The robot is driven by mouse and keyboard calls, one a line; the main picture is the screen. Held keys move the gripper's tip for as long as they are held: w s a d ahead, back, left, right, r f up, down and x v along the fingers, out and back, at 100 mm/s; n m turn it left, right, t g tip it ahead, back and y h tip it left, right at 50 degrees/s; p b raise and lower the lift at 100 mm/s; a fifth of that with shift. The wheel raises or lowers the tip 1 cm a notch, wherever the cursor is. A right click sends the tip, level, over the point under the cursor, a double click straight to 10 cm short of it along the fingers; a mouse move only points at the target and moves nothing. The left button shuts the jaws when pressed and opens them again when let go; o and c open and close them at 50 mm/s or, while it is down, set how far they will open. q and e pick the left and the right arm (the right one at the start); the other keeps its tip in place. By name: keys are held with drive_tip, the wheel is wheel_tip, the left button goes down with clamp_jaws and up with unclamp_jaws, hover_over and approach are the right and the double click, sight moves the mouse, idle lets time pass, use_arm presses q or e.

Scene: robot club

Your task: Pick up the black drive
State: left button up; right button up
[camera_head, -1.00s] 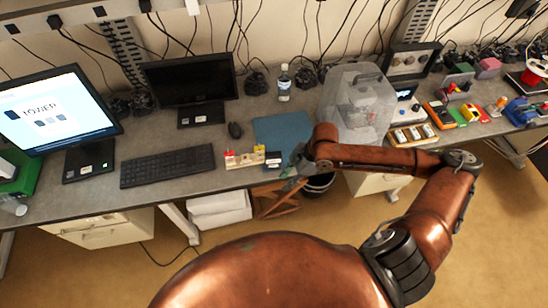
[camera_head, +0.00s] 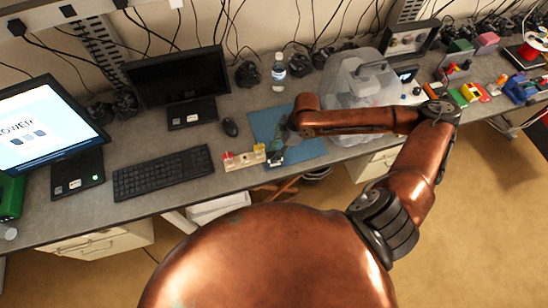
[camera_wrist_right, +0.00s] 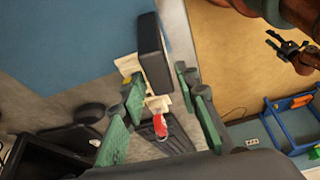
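In the right wrist view, the black drive (camera_wrist_right: 154,52) stands out dark, just beyond the green fingertips. My right gripper (camera_wrist_right: 160,90) is open, with its fingers spread apart and nothing clearly held between them. My left gripper (camera_wrist_right: 288,48) appears small at the upper right of the wrist view, with its dark fingers apart and empty; it is outside the head view.
A pale block with red and yellow parts (camera_head: 240,161) sits just left of the drive. A keyboard (camera_head: 163,172), a mouse (camera_head: 230,127) and a water bottle (camera_head: 278,72) are nearby. A clear plastic bin (camera_head: 350,85) stands right of the mat. A blue frame (camera_wrist_right: 285,125) is on the floor.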

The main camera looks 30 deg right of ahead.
drive_tip(key=shift+w+a+f, duration=0.1)
drive_tip(key=shift+a+f, duration=0.05)
drive_tip(key=shift+f, duration=0.35)
drive_tip(key=shift+w+f, duration=0.1)
drive_tip(key=shift+f, duration=0.1)
drive_tip(key=x, duration=0.4)
drive_tip(key=shift+f+p, duration=0.2)
drive_tip(key=shift+p, duration=0.2)
drive_tip(key=shift+f, duration=0.5)
drive_tip(key=shift+a, duration=0.1)
drive_tip(key=shift+c, duration=0.4)
drive_tip(key=c, duration=0.5)
use_arm(q)
drive_tip(key=shift+w+r, duration=0.5)
drive_tip(key=shift+w, duration=0.35)
use_arm(e)
clamp_jaws()
drive_tip(key=shift+r, duration=0.1)
